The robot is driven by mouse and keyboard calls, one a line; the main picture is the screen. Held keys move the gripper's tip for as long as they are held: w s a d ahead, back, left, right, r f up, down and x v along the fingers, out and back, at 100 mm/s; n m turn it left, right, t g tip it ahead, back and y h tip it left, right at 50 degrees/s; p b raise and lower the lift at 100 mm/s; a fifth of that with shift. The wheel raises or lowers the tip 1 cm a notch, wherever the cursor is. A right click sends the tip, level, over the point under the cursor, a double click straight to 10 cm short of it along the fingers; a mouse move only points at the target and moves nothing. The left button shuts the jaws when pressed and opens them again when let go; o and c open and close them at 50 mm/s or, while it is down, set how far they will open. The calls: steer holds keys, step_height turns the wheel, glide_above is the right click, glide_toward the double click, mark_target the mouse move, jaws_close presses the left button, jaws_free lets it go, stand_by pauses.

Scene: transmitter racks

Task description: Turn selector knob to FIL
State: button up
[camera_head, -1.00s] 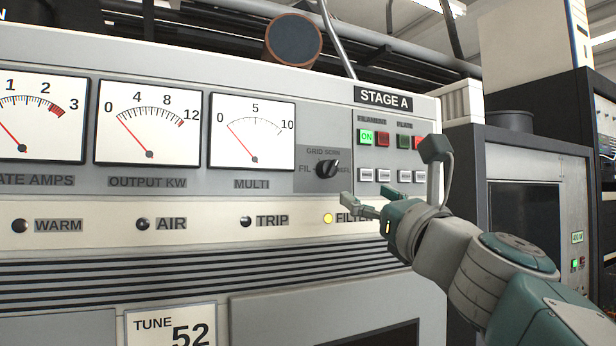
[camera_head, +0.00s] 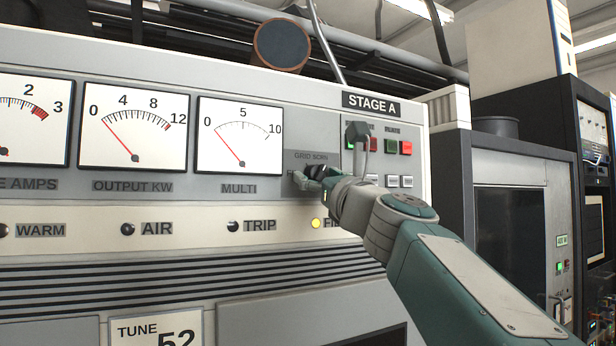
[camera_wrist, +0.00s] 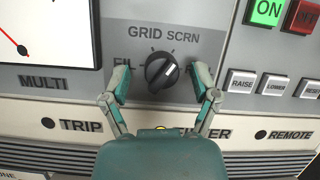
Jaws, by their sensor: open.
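The selector knob (camera_wrist: 161,72) is black with a white pointer mark, on a dark grey panel patch under the label GRID SCRN. In the wrist view its mark points to the upper right, away from the FIL label (camera_wrist: 124,62) at its left. My gripper (camera_wrist: 161,80) is open, with one finger on each side of the knob and a visible gap to each. In the head view my gripper (camera_head: 307,179) is in front of the knob (camera_head: 317,168) and partly covers it, along with the FIL lettering.
The MULTI meter (camera_head: 239,138) is left of the knob. Lit green and red push buttons (camera_head: 405,148) and several small white buttons (camera_head: 392,181) are to the right. A row of indicator lamps, with a yellow lit one (camera_head: 316,224), runs below.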

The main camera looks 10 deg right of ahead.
jaws_close()
steer(key=shift+d+n, duration=0.1)
steer(key=shift+n, duration=0.3)
steer(key=n+g+y, duration=0.1)
steer(key=n, duration=0.3)
steer(key=n+g+y, duration=0.1)
steer(key=n+y, duration=0.1)
steer(key=n, duration=0.1)
steer(key=shift+d+n+y, duration=0.1)
steer(key=shift+n+y, duration=0.2)
steer(key=shift+n, duration=0.1)
steer(key=n+g, duration=0.1)
steer(key=n, duration=0.3)
steer(key=n+g+y, duration=0.1)
steer(key=n+g, duration=0.1)
steer(key=n, duration=0.2)
steer(key=shift+w+d+y, duration=0.1)
steer(key=shift+y, duration=0.2)
steer(key=n+g, duration=0.2)
steer(key=n, duration=0.3)
steer(key=n+h, duration=0.1)
steer(key=n, duration=0.1)
steer(key=n+g+h, duration=0.1)
steer(key=n, duration=0.2)
steer(key=shift+w+g, duration=0.1)
steer(key=shift+g, duration=0.2)
steer(key=shift+n+h, duration=0.3)
steer(key=shift+n, duration=0.1)
